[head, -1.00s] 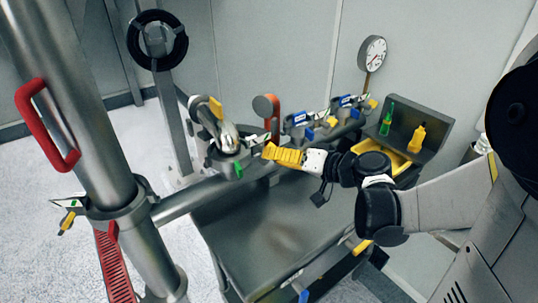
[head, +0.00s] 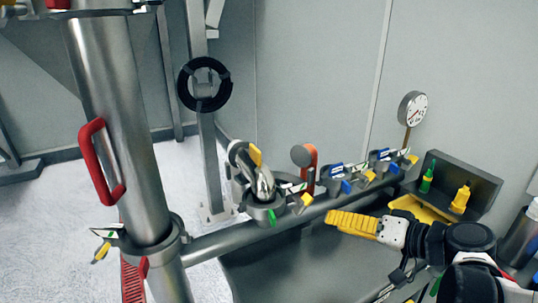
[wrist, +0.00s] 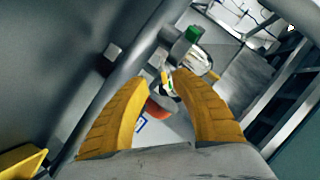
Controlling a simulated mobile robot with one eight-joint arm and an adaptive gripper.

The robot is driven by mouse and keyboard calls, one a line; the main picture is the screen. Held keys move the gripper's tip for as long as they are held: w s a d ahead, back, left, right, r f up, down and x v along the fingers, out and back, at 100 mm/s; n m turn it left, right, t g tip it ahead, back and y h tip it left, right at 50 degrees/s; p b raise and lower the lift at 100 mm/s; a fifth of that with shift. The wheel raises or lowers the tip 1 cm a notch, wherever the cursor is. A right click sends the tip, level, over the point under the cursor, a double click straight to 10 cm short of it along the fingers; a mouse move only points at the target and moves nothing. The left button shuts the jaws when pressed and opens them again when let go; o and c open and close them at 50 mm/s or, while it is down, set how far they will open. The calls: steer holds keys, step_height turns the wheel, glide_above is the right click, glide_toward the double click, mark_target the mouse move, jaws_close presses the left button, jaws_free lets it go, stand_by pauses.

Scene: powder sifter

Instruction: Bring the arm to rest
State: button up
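My arm reaches in from the lower right in the head view. My gripper (head: 330,218) has yellow ribbed fingers that point left, in front of the horizontal pipe and its valves. It appears above the grey work surface, with the nearest fittings just beyond its tips. In the wrist view the two yellow fingers of my gripper (wrist: 156,80) stand apart with nothing held between them. Beyond them are a green part (wrist: 193,34) and an orange-red part (wrist: 163,108), both apart from the fingers as far as I can tell.
A horizontal pipe (head: 222,240) carries a curved metal fitting and several blue-and-yellow valves. A dial gauge (head: 413,108) stands behind. A grey bin with green and yellow bottles (head: 461,197) is at right. A steel column (head: 130,140) with a red handle (head: 98,165) stands at left.

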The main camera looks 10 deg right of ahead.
steer(key=s+a+f+n+g+h, duration=0.1)
steer(key=s+a+f+g+h, duration=0.1)
steer(key=s, duration=0.3)
steer(key=s+a+f+n+g+h, duration=0.1)
steer(key=s+a+f+g+h, duration=0.1)
steer(key=s+h, duration=0.3)
steer(key=shift+a+f+g+h, duration=0.3)
steer(key=shift+a+f, duration=0.05)
steer(key=shift+a, duration=0.45)
